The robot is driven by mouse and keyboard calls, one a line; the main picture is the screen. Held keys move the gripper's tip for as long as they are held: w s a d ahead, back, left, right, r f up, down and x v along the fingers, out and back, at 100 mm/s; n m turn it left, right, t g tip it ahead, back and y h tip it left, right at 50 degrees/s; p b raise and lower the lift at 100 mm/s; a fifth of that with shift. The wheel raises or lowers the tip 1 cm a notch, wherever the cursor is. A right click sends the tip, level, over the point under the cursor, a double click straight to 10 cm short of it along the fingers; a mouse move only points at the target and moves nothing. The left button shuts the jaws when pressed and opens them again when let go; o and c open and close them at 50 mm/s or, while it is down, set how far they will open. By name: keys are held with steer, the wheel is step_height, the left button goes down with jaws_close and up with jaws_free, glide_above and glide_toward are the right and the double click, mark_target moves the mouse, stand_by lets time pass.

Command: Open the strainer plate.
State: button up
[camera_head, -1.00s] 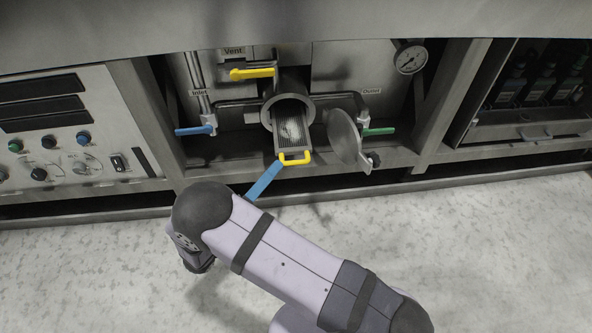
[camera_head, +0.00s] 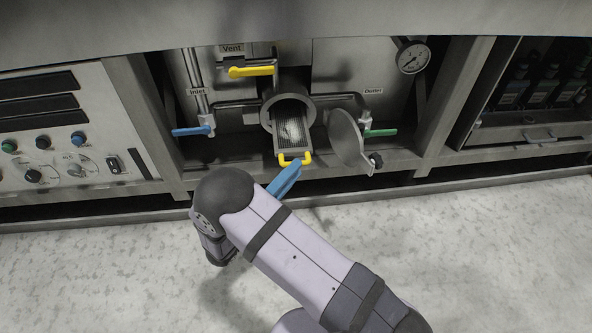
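The strainer plate (camera_head: 290,130) is a slotted grey tray that sticks out toward me from a round port (camera_head: 268,112). A pale patch lies on it. A yellow handle (camera_head: 294,161) is at its front end. A round grey cover (camera_head: 346,138) stands swung aside to the right of the port, with a dark knob (camera_head: 376,160). My gripper (camera_head: 292,168) has blue fingers, with their tips just below the yellow handle. I cannot tell whether they touch it. The fingers overlap in this view and my arm hides the gripper's body, so the gap between them is unclear.
A yellow vent lever (camera_head: 252,71) is above left of the port. A blue inlet lever (camera_head: 190,131) is to the left and a green outlet lever (camera_head: 380,133) is behind the cover. A pressure gauge (camera_head: 412,57) is at upper right. The floor in front is clear.

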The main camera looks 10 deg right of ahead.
steer(key=shift+x, duration=1)
jaws_close()
steer(key=s, duration=0.4)
steer(key=shift+p, duration=0.3)
steer(key=shift+r, duration=0.1)
jaws_free()
